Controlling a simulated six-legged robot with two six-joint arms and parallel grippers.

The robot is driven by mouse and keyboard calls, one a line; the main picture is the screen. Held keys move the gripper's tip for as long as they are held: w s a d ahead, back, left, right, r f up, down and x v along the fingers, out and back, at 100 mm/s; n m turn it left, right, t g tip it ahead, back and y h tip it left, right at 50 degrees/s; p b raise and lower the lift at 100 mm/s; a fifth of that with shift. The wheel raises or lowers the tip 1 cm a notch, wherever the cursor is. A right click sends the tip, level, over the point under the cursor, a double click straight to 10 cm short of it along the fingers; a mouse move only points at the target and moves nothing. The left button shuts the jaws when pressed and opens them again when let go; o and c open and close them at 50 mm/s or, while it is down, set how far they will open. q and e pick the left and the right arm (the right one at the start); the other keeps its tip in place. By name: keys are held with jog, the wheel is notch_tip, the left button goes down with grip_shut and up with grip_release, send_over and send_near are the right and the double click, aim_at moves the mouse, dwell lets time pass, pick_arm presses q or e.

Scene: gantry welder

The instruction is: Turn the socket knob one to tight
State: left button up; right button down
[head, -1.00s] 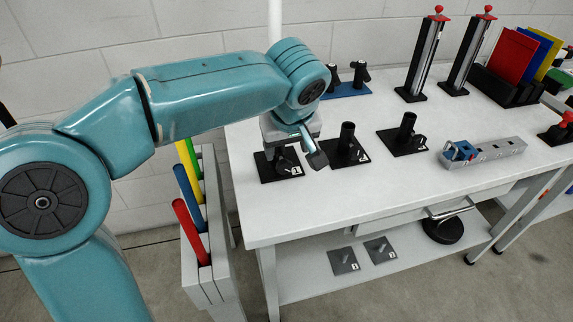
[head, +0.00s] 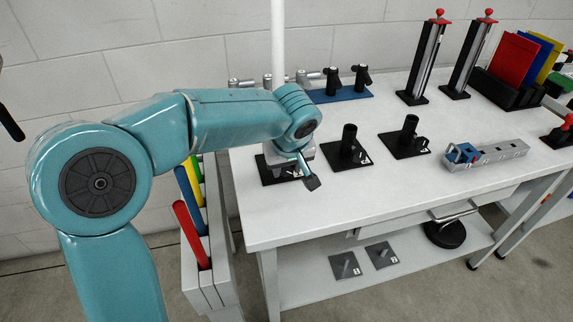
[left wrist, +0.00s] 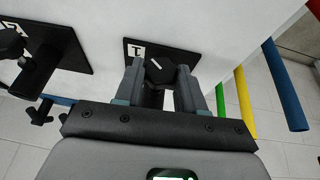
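Socket one is a black stand on a square black base (head: 272,176) at the table's near left corner, mostly hidden by my left arm in the head view. In the left wrist view its plate (left wrist: 134,48) carries a "1" label. Its dark knob (left wrist: 159,70) has a white line on top that runs slantwise. My left gripper (left wrist: 159,84) has one finger on each side of the knob, with narrow gaps appearing between fingers and knob. It also shows in the head view (head: 303,168).
Two similar black sockets (head: 347,148) (head: 408,138) stand to the right on the white table (head: 330,205). A blue plate with black knobs (head: 340,92) lies behind. A rack with coloured tubes (head: 190,235) stands left of the table.

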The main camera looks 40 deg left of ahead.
dwell(0.3)
pick_arm(q)
jog(key=shift+w+d+r+g+y+p, duration=0.15)
jog(key=shift+g+y+p, duration=0.6)
jog(key=shift+p, duration=0.2)
jog(key=shift+w+d+m+g+y+p, duration=0.15)
jog(key=shift+m+g+y+p, duration=0.35)
jog(key=shift+g+y+p, duration=0.45)
jog(key=shift+w+f+g+y+p, duration=0.1)
jog(key=shift+f+g+y+p, duration=0.1)
jog(key=shift+g+y+p, duration=0.45)
jog(key=shift+w+d+f+m+g+y+p, duration=0.15)
jog(key=shift+m+g+y+p, duration=0.25)
jog(key=shift+g+y+p, duration=0.4)
jog(key=o, duration=1)
jog(key=shift+f, duration=0.1)
jog(key=shift+o, duration=0.2)
